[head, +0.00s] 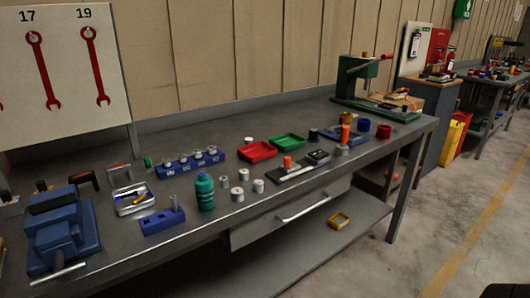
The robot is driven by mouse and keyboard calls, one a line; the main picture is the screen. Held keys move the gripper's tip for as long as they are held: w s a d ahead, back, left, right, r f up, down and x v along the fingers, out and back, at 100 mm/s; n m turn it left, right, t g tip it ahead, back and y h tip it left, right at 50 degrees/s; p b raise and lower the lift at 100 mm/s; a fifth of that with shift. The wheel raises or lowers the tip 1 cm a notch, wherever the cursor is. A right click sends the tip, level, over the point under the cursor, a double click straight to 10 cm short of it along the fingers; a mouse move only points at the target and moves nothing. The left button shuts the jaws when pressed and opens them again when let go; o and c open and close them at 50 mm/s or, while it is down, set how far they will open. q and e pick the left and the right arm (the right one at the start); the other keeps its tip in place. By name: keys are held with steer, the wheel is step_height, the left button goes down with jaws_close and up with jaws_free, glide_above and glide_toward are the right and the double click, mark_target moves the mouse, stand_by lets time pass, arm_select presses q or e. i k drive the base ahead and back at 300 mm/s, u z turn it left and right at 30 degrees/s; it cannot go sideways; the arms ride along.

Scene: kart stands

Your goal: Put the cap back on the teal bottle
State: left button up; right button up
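The teal bottle (204,193) stands upright near the front edge of the grey workbench (330,178), left of the middle of the head view. Its narrower top looks teal too, and I cannot tell whether it is a bare neck. A loose cap cannot be told for sure; a small green piece (148,163) lies behind and left of the bottle, and a small dark round piece (313,135) is farther right. Neither of my grippers is in view.
Several metal cylinders (237,194) stand close right of the bottle. A blue block with a post (162,221) and a metal tin (133,199) are to its left. A blue rack (188,164) is behind. Red (257,152) and green (287,141) trays and a blue vise (62,235) also occupy the bench.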

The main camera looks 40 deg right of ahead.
mark_target(204, 187)
steer(key=u, duration=0.55)
steer(key=k, duration=0.8)
steer(key=z, duration=0.95)
steer(key=i, duration=0.5)
